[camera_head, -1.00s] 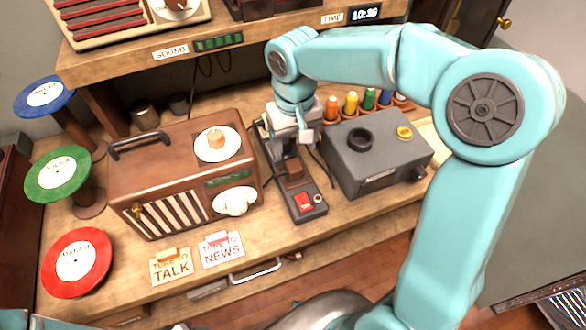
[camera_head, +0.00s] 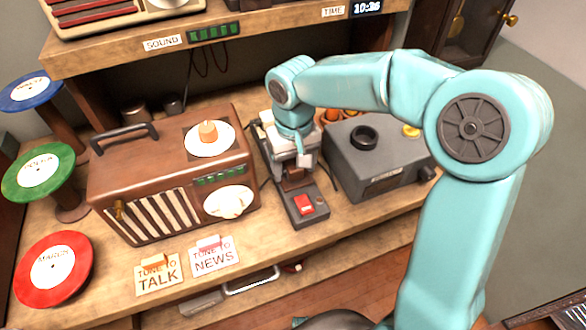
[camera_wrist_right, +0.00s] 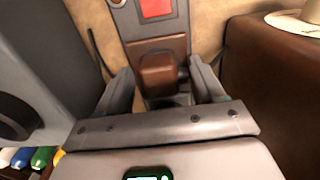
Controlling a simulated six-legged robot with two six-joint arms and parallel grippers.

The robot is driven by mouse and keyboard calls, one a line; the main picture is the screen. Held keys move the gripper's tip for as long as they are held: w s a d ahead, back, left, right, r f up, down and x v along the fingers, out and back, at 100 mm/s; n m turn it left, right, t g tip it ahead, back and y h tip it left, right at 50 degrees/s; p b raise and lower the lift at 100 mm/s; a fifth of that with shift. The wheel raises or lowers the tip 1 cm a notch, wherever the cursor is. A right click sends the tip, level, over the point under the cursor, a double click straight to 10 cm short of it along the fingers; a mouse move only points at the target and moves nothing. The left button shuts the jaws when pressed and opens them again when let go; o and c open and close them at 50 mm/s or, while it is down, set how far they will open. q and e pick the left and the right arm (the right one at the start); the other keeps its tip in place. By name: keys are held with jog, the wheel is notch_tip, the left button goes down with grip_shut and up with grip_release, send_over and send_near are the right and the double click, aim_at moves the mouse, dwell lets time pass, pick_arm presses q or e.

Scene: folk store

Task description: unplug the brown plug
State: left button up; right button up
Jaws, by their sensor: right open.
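The brown plug (camera_wrist_right: 158,75) sits in a dark grey power strip (camera_wrist_right: 133,22) with a red switch. In the head view the brown plug (camera_head: 292,182) is partly hidden below my right gripper (camera_head: 296,172), and the strip (camera_head: 308,220) lies between the brown radio and a grey box. In the right wrist view my right gripper (camera_wrist_right: 165,88) is open, with one finger on each side of the plug. I cannot tell whether either finger touches it. My left gripper is not in view.
The brown radio (camera_head: 150,165) stands close on the left of the strip, and the grey box (camera_head: 375,160) close on the right. A shelf edge (camera_head: 240,42) runs behind. Colored records stand at far left. Cards lie at the front.

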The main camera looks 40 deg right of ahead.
aim_at(294, 164)
dwell(0.8)
grip_shut()
jog(key=shift+r+p, duration=2.7)
jog(key=shift+r, duration=0.35)
